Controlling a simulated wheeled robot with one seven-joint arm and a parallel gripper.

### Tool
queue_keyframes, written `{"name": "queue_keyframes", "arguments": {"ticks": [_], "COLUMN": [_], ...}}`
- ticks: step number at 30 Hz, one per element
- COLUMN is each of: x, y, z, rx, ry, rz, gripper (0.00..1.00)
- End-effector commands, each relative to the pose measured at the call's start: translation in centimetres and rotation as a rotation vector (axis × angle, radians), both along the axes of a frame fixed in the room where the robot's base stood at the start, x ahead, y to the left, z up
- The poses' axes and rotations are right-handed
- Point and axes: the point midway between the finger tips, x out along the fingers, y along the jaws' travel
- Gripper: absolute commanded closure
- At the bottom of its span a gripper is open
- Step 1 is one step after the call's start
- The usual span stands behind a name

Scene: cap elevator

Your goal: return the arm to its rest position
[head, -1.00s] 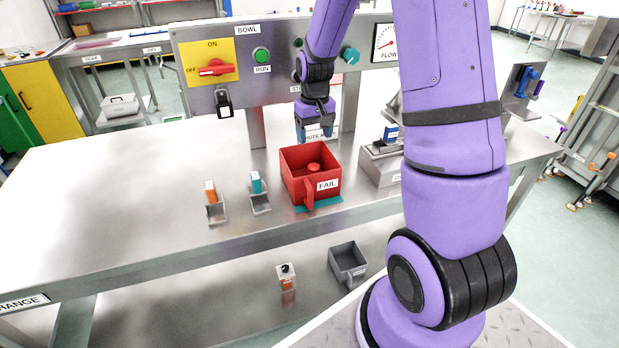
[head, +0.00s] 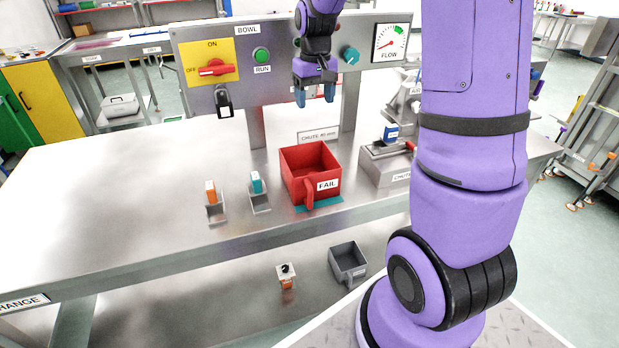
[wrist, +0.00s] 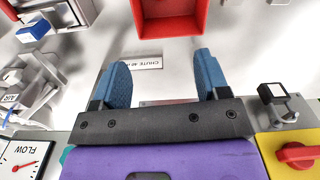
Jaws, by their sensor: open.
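My purple arm rises at the right of the head view. My gripper (head: 315,95) hangs in front of the control panel, above and behind the red FAIL bin. Its two blue fingers are apart with nothing between them, and the wrist view shows the same open gap (wrist: 160,88). The red FAIL bin (head: 325,187) stands on the steel bench; its inside looks empty from the head view. In the wrist view the bin (wrist: 170,20) lies beyond the fingertips.
The control panel (head: 290,85) with the red switch (head: 216,68), green button (head: 262,55) and flow gauge (head: 390,42) stands close behind my gripper. A steel chute block (head: 385,165) is right of the bin. Two small holders (head: 215,205) stand left. The bench's left side (head: 100,190) is clear.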

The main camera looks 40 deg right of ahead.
Motion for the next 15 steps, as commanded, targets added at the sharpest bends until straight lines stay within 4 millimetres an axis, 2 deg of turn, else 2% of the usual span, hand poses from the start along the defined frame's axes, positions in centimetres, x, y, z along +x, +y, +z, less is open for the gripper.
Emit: {"name": "queue_keyframes", "arguments": {"ticks": [4,15], "x": [-0.02,-0.02], "y": [0.01,0.02], "z": [0.62,0.65], "rx": [0.000,0.000], "ry": [0.001,0.001], "rz": [0.000,0.000], "gripper": [0.31,0.31]}}
